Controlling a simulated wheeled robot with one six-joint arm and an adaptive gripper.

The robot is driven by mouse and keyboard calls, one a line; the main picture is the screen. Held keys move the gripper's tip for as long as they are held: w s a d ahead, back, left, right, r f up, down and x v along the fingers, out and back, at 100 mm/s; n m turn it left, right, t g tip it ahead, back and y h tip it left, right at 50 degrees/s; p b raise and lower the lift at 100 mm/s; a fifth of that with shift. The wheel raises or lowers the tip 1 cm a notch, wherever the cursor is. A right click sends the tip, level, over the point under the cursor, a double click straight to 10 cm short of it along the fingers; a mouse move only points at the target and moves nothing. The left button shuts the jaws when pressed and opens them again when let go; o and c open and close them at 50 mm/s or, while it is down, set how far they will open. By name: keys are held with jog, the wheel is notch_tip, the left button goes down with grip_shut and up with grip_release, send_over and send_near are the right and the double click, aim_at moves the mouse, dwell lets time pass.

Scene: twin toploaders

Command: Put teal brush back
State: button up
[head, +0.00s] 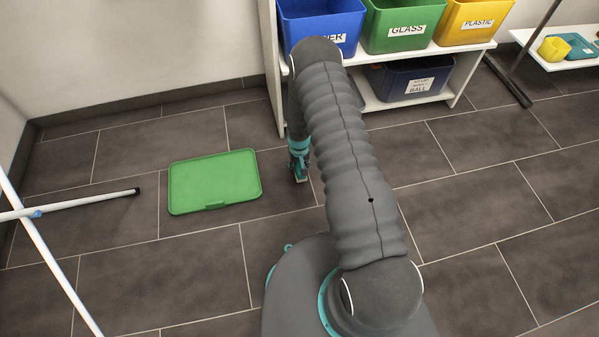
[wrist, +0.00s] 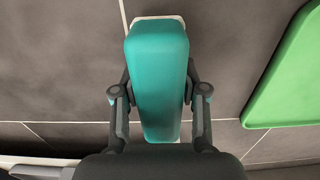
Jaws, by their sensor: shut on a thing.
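The teal brush (wrist: 158,75) fills the middle of the wrist view, its long teal back towards the camera. A pale edge shows around its far end. My gripper (wrist: 159,100) is shut on it, one finger against each long side. In the head view my gripper (head: 299,168) points down low over the floor, just right of the green lid and in front of the shelf's left end. The brush cannot be made out clearly there.
A green lid (head: 214,181) lies on the tiled floor. A white shelf (head: 375,92) holds blue, green (head: 402,25) and yellow (head: 474,20) bins, with a dark blue bin (head: 412,80) below. White poles (head: 70,206) stand at left. A small white shelf (head: 548,62) at right holds a yellow cup (head: 553,49).

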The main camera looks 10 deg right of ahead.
jog(key=shift+f, duration=1.75)
jog(key=shift+f+b, duration=0.2)
jog(key=shift+b, duration=0.1)
jog(key=o, duration=1.1)
jog(key=shift+r, duration=0.1)
